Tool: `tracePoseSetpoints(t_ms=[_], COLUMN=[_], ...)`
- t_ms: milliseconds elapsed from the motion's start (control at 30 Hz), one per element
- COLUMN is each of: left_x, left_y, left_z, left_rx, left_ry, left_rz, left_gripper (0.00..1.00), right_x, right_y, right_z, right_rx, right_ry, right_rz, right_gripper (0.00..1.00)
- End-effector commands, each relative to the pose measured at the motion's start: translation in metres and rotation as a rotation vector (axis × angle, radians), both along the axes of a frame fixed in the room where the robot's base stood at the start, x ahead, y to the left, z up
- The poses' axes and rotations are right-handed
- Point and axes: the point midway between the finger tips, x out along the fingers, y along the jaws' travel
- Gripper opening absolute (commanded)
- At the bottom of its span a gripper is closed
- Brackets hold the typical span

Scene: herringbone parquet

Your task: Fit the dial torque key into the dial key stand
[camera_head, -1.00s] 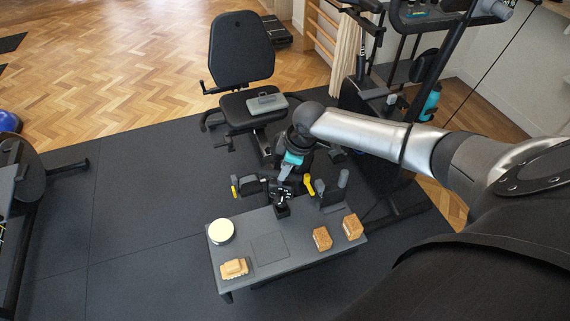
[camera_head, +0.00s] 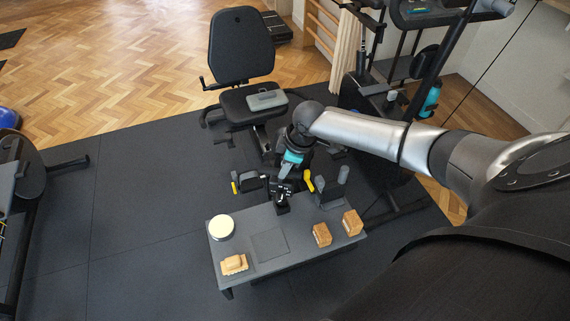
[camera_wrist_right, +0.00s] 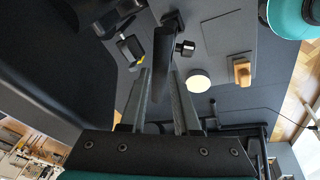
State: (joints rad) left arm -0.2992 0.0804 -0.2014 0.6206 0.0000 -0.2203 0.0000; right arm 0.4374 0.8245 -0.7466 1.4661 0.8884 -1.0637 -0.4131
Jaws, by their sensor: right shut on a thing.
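My right gripper (camera_head: 284,191) is over the back edge of the low grey table. In the right wrist view its fingers (camera_wrist_right: 160,78) are shut on a dark bar, the dial torque key (camera_wrist_right: 161,52), which points away from the palm. The gripper covers the contact area, so I cannot tell whether key and stand touch. My left gripper is not in view.
On the table (camera_head: 291,247) are a cream disc (camera_head: 221,227), a tan block (camera_head: 233,265) and two brown blocks (camera_head: 321,235) (camera_head: 352,223). An exercise seat (camera_head: 250,103) is behind. The table's middle is clear.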

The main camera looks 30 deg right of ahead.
Motion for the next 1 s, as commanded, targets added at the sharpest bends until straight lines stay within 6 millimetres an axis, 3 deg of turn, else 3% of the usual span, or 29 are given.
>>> tracePoseSetpoints(t_ms=[1000], left_x=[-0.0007], left_y=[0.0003], left_z=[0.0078], left_rx=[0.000], left_ry=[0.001], left_rz=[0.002], left_gripper=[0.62], right_x=[0.0005], right_y=[0.0004], right_z=[0.0004], right_rx=[0.000], right_ry=[-0.001], right_rz=[-0.001], right_gripper=[0.00])
